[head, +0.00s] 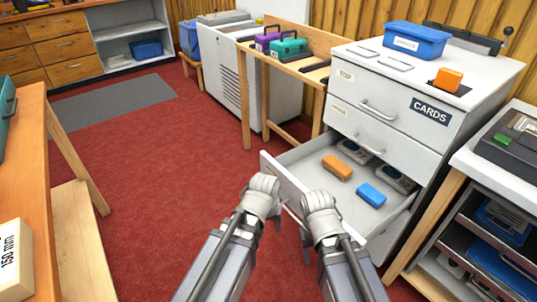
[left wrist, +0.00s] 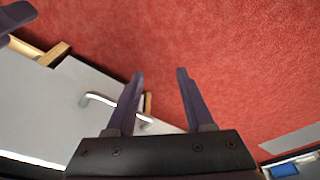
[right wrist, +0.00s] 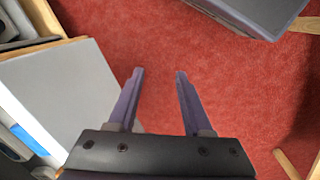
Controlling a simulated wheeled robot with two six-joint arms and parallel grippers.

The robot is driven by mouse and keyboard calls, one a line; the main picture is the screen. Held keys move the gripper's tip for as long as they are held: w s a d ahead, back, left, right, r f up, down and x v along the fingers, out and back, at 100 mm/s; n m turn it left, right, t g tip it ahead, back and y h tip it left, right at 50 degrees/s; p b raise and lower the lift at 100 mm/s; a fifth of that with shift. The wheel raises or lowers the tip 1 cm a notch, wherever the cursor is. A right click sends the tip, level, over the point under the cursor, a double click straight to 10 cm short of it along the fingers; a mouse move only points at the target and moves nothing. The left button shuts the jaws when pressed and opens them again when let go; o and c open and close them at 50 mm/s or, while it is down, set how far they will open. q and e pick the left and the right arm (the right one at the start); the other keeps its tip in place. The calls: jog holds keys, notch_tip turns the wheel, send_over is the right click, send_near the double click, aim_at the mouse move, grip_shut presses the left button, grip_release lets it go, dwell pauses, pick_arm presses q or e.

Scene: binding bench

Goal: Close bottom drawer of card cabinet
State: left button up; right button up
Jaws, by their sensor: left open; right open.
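The white card cabinet (head: 395,130) stands at the right with a CARDS label on its side. Its lowest visible drawer (head: 310,160) is pulled out, and its upper two drawers are shut. An orange block (head: 337,167), a blue block (head: 371,194) and dark devices lie in the open drawer. My left gripper (head: 270,205) is at the drawer's front panel (head: 283,186); in the left wrist view its fingers (left wrist: 160,95) are open, with a metal handle (left wrist: 98,98) beside and behind one finger. My right gripper (head: 312,225) is over the drawer's near side; its fingers (right wrist: 160,95) are open and empty.
A blue box (head: 417,41) and an orange block (head: 447,80) sit on the cabinet top. A shelf unit (head: 487,175) stands close at the right. A wooden bench (head: 30,190) is at the left. Red floor (head: 185,170) lies clear in the middle.

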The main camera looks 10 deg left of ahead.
aim_at(262, 160)
pick_arm(q)
jog(key=w+a+r+n+p, duration=0.1)
jog(key=w+r, duration=0.1)
jog(key=r, duration=0.1)
jog(key=w+a+r+n+t+p, duration=0.1)
jog(key=w+r+p, duration=0.1)
jog(key=w+a+r+n+t+p, duration=0.1)
jog(key=w+a+r, duration=0.1)
jog(key=r, duration=0.1)
jog(key=shift+w+r+n+h+p, duration=0.3)
jog(key=shift+w+r+p, duration=0.05)
jog(key=shift+p, duration=0.05)
jog(key=shift+c, duration=1.4)
jog(key=w+a+r+n+t+p, duration=0.1)
jog(key=w+a+r, duration=0.1)
jog(key=w+a+r+n+t+p, duration=0.1)
jog(key=w+a+r+p, duration=0.1)
jog(key=r, duration=0.1)
jog(key=w+a+r+n+t+p, duration=0.1)
jog(key=w+r+n, duration=0.1)
jog(key=shift+a+r+p, duration=0.2)
jog(key=shift+a+p, duration=0.2)
grip_shut()
jog(key=shift+w+a+r, duration=0.1)
jog(key=shift+w+a, duration=0.15)
pick_arm(e)
notch_tip(262, 160, up, 12)
